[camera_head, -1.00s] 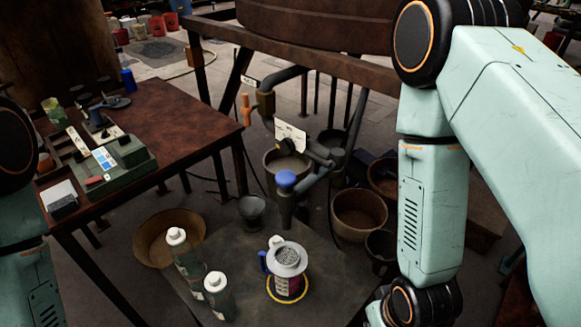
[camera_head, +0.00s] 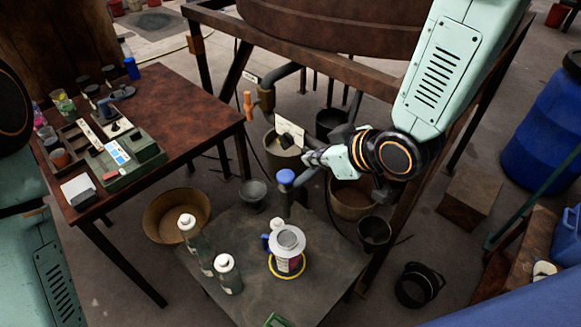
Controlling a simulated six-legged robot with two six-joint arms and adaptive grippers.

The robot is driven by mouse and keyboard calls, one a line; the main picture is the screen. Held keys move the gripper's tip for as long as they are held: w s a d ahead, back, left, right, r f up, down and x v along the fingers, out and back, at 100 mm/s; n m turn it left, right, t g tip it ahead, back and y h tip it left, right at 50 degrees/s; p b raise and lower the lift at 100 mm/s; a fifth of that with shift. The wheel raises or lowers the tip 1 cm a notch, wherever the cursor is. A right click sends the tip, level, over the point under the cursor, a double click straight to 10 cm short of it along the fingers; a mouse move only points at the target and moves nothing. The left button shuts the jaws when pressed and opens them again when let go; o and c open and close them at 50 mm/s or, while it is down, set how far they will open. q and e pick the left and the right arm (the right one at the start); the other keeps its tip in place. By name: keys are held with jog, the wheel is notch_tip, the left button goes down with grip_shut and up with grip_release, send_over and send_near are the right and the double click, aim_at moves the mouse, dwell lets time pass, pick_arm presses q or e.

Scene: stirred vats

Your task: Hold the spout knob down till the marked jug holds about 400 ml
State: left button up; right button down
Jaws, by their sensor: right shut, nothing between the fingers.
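The spout knob is blue (camera_head: 286,176) and sits on top of the spout below the pipe, near the middle of the view. My right gripper (camera_head: 308,159) is shut and empty. It comes in from the right and appears just above and right of the knob; whether it touches the pipe I cannot tell. Of my left arm only links show at the left edge; its gripper is out of view.
Two white-capped bottles (camera_head: 228,273) stand left of the jug. An orange valve handle (camera_head: 248,105) and a white tag (camera_head: 290,131) are near the pipe. A brown table (camera_head: 165,95) with a green device is at left. Buckets and bowls lie around on the floor.

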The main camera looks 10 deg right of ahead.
dwell(0.3)
send_over(281, 173)
jog(key=s+d, duration=0.1)
jog(key=s, duration=0.2)
jog(key=f, duration=0.7)
jog(key=shift+d, duration=0.2)
jog(key=shift+w+d+f, duration=0.1)
jog(key=shift+d+f, duration=0.1)
jog(key=shift+f, duration=1.7)
